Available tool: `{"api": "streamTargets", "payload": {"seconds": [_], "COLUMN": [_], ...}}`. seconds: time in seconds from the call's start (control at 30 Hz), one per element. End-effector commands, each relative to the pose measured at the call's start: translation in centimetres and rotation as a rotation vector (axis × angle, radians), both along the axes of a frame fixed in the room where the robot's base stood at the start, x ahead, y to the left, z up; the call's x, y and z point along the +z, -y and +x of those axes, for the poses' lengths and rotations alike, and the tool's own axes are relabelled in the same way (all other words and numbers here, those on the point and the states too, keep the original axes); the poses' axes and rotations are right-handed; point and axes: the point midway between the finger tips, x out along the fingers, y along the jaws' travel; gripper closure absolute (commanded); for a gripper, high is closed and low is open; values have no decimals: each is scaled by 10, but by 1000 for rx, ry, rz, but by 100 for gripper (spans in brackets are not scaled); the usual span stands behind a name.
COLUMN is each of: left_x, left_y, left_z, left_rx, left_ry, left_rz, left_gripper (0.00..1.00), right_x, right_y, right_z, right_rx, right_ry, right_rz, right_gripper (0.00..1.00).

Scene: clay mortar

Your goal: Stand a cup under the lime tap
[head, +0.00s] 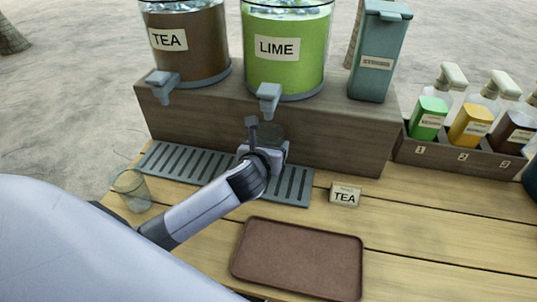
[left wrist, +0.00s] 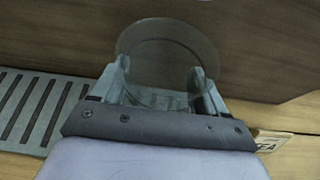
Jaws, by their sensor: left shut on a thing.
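The lime dispenser (head: 287,55) holds green liquid and stands on a wooden riser, with its grey tap (head: 268,97) at the front. My left gripper (head: 268,148) is shut on a clear cup (head: 271,131), which shows just below the lime tap in the head view. In the left wrist view the cup's round rim (left wrist: 168,24) rises between the two fingers (left wrist: 160,92) against the riser. My gripper hides most of the cup's lower part, so I cannot tell whether its base touches the grey drip grille (head: 293,186). My right gripper is not in view.
A second clear glass (head: 132,189) stands on the table at the left, near my left arm. The tea dispenser (head: 187,42) is left of the lime one. A brown tray (head: 298,262) and a TEA sign (head: 345,195) are in front. A bottle rack (head: 455,153) is at right.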

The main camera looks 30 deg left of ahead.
Motion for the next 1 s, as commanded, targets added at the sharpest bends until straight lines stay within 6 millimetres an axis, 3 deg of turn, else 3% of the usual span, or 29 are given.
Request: {"api": "streamTargets", "payload": {"seconds": [0.17, 0.57, 0.6, 0.67, 1.0], "left_x": [-28, -32, -32, -32, -29], "left_y": [0, 0, 0, 0, 0], "left_z": [-1, -1, -1, -1, -1], "left_rx": [1, 0, 0, 0, -1], "left_ry": [-5, -1, -1, -1, -1], "left_rz": [-1, 1, 0, 0, -1], "left_gripper": [56, 56, 17, 1, 1], "right_x": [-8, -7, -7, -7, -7], "right_y": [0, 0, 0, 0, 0], "right_z": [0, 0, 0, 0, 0], "right_rx": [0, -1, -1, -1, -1], "right_ry": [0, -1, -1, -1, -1], "right_rz": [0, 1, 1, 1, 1], "right_gripper": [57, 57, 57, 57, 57]}}
